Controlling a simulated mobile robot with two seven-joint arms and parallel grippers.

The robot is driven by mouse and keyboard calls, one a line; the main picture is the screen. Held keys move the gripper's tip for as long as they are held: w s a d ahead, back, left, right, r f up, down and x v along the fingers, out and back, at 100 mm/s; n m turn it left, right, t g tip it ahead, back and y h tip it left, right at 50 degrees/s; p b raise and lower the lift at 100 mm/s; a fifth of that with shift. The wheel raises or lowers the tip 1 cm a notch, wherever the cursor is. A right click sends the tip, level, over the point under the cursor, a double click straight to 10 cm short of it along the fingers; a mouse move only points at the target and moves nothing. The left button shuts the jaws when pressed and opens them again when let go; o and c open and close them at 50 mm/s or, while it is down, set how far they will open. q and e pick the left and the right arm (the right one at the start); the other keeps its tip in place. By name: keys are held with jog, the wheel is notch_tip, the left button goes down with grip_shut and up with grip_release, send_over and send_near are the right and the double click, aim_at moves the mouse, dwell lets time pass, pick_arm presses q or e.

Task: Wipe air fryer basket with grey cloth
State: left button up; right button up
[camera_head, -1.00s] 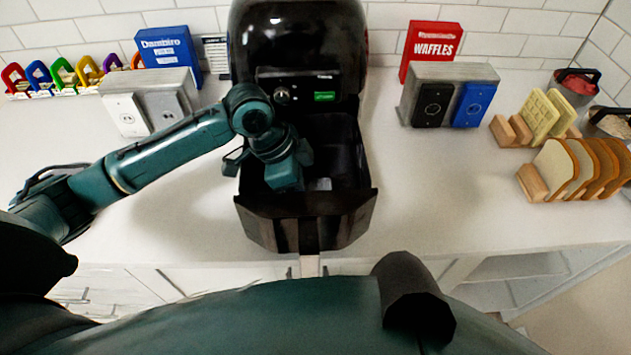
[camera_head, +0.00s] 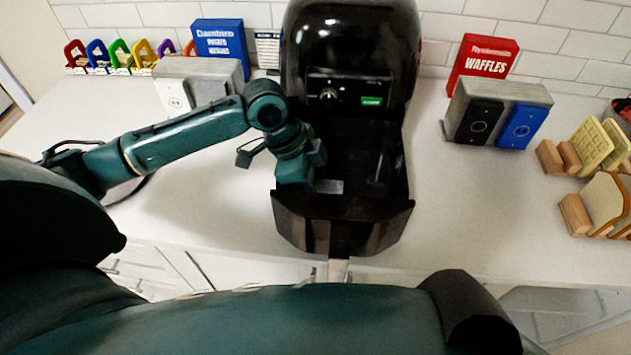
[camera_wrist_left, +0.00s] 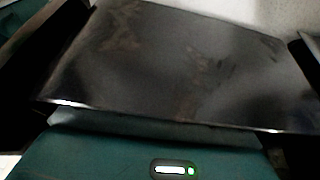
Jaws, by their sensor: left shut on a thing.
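The black air fryer basket (camera_head: 399,188) is pulled out toward me, its front at the counter's front edge. My left gripper (camera_head: 308,184) is down inside its left part, beside the left wall. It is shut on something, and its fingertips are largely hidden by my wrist. A small grey patch, likely the grey cloth (camera_head: 329,186), shows just right of the gripper. In the left wrist view, a dark panel with brownish smudges, apparently a basket surface (camera_wrist_left: 190,65), fills the middle. I cannot tell how much cloth touches the basket. My right gripper is not in view.
The black air fryer body (camera_head: 350,40) stands behind the basket. A metal toaster (camera_head: 215,75) is at left and another (camera_head: 500,95) at right. Bread slices (camera_head: 605,205) and waffles (camera_head: 592,145) stand in wooden holders at far right. Counter right of the basket is clear.

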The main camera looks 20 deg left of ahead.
aim_at(335, 181)
pick_arm(q)
jog(key=shift+w+d+f, duration=0.1)
jog(key=shift+w+d, duration=0.15)
jog(key=shift+d, duration=0.6)
jog(key=shift+w+d, duration=0.2)
jog(key=shift+d, duration=0.6)
jog(key=shift+w+d, duration=0.65)
jog(key=shift+d, duration=0.25)
jog(key=shift+w+d, duration=0.65)
jog(key=shift+d, duration=0.2)
jog(key=shift+s+a, duration=0.35)
jog(key=shift+a, duration=0.95)
jog(key=shift+s+a, duration=0.35)
jog(key=shift+a, duration=0.95)
jog(key=shift+s+a, duration=0.35)
jog(key=shift+a, duration=0.95)
